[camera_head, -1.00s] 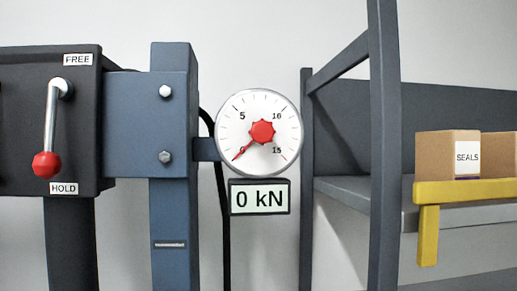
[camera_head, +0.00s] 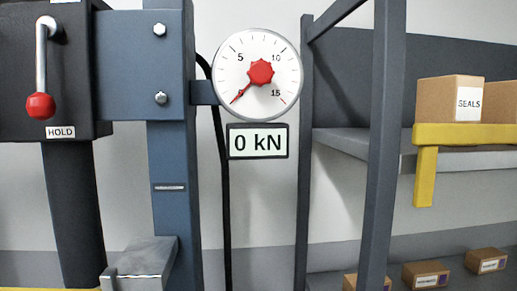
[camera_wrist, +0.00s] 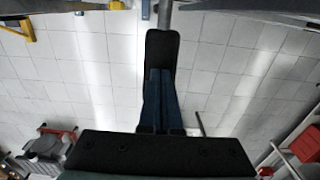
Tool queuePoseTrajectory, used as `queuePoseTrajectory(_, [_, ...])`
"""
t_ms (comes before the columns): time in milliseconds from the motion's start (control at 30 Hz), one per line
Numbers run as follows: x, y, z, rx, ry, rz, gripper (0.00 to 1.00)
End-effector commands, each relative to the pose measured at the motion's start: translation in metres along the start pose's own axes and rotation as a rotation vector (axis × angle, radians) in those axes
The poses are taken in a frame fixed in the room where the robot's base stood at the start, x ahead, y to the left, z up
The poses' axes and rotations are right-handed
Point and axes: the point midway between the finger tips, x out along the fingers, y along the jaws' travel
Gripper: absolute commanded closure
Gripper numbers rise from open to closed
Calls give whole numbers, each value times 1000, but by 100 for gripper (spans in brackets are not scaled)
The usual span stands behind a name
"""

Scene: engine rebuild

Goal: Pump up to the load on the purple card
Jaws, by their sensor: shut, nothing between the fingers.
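A round white gauge (camera_head: 258,75) with a red hub faces me in the head view. Its red needle points to the low end of the scale. The display (camera_head: 257,141) below it reads 0 kN. At the left, a lever (camera_head: 40,70) with a red knob hangs down toward the HOLD label on a dark box. I see no purple card and cannot make out a pump handle. In the wrist view my gripper (camera_wrist: 161,50) is shut and empty, its fingers together. A grey rod (camera_wrist: 165,14) shows just beyond the fingertips; I cannot tell what it belongs to.
A blue press column (camera_head: 168,200) stands left of the gauge, with a grey metal block (camera_head: 140,265) low beside it. At right is a dark shelf rack (camera_head: 388,150) with a SEALS box (camera_head: 450,98), a yellow bracket (camera_head: 426,175) and several low boxes. Tiled floor (camera_wrist: 90,75) lies below the wrist.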

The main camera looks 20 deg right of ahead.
Motion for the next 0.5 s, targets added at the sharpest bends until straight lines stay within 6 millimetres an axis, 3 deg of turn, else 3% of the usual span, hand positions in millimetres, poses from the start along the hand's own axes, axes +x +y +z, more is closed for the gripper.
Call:
queuePoseTrajectory(333, [2,0,0,1,2,0,100])
queuePoseTrajectory(500, [19,0,-1,0,3,-1,100])
